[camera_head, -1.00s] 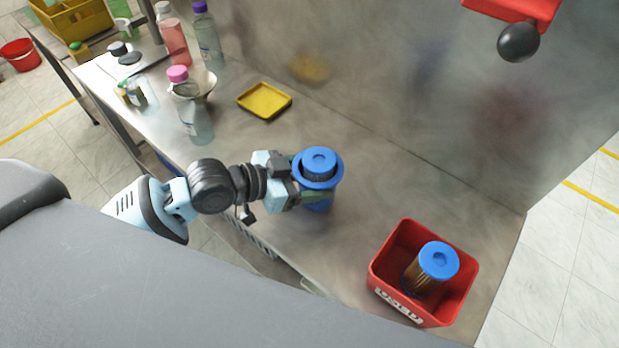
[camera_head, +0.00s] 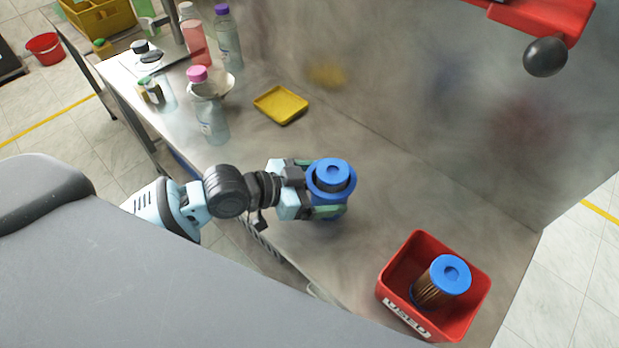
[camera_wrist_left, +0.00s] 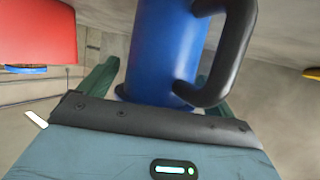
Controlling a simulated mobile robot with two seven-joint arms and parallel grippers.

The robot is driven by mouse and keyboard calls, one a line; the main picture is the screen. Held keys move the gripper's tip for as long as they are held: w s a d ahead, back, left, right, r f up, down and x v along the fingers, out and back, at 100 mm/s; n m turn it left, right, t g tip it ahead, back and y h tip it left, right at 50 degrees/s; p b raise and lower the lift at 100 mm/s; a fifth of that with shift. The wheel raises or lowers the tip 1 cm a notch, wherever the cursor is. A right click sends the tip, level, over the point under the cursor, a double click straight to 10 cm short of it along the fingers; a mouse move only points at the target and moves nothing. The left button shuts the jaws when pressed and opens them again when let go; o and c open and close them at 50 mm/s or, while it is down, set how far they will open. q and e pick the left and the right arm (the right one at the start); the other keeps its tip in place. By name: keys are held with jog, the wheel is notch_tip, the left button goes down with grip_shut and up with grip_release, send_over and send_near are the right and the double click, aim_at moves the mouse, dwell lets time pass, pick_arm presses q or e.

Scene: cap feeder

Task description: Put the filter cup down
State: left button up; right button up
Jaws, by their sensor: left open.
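The filter cup (camera_head: 331,176) is blue with a round flanged top, and stands upright on the metal bench. In the left wrist view its blue body (camera_wrist_left: 165,50) and black handle (camera_wrist_left: 232,55) fill the middle. My left gripper (camera_head: 316,190) is at the cup's left side, with its green fingers on either side of the cup. The fingers are open around the body; the handle hides part of one finger in the wrist view. The right gripper is not in view.
A red bin (camera_head: 388,287) holding a used-looking filter cartridge (camera_head: 443,281) with a blue cap stands at the right. A yellow tray (camera_head: 281,104) and several bottles (camera_head: 212,118) stand behind. A red lever with a black knob (camera_head: 545,57) hangs at the upper right.

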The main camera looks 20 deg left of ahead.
pick_arm(q)
jog(key=v, duration=1.2)
jog(key=shift+r, duration=0.1)
dwell(0.4)
